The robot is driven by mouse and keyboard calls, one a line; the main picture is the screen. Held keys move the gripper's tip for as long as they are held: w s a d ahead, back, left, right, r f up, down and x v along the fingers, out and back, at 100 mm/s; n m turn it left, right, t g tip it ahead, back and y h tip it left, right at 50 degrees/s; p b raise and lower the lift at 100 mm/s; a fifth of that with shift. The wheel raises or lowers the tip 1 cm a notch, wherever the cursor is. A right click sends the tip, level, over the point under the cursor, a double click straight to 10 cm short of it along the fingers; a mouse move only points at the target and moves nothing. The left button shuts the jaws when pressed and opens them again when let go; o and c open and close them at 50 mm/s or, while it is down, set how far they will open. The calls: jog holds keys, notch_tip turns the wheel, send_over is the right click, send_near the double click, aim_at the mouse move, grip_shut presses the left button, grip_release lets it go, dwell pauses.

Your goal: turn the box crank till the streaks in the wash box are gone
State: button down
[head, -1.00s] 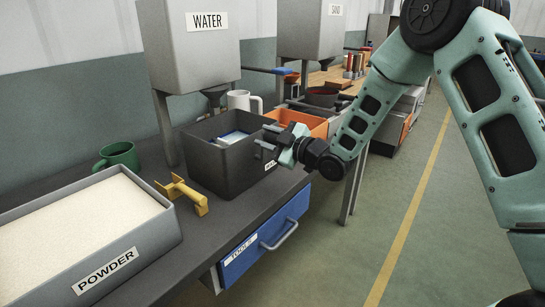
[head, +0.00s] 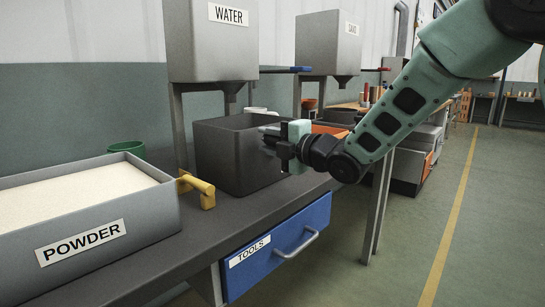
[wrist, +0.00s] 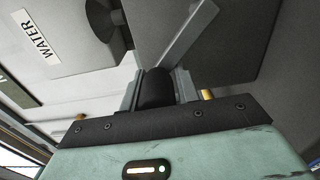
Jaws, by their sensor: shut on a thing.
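The dark grey wash box (head: 222,160) stands on the bench below the WATER hopper. Its inside is hidden from this low head view, so I cannot see any streaks. My gripper (head: 270,140) is at the box's right-hand side. In the wrist view, my gripper (wrist: 156,92) is shut on the black knob of the box crank (wrist: 157,86), with a finger on either side. The crank's grey arm (wrist: 188,34) slants up and right from the knob across the dark box wall (wrist: 242,45). In the head view my gripper covers the crank.
A POWDER tray (head: 110,235) fills the bench's left end, with a yellow handle-like part (head: 203,190) beside it. A green mug (head: 127,149) stands behind. The blue TOOLS drawer (head: 280,247) is below the bench edge. An orange bin (head: 330,129) is right of the box.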

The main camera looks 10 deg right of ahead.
jog(key=shift+d+f+n+b, duration=0.1)
jog(key=shift+f+n+b, duration=0.4)
jog(key=shift+b, duration=0.5)
jog(key=shift+r, duration=0.1)
jog(key=c, duration=1.1)
grip_release()
jog(key=shift+s+n, duration=0.1)
jog(key=shift+n, duration=0.2)
jog(key=v, duration=1.7)
jog(key=shift+s+r+p, duration=0.1)
jog(key=shift+s+p, duration=0.05)
jog(key=shift+p, duration=0.25)
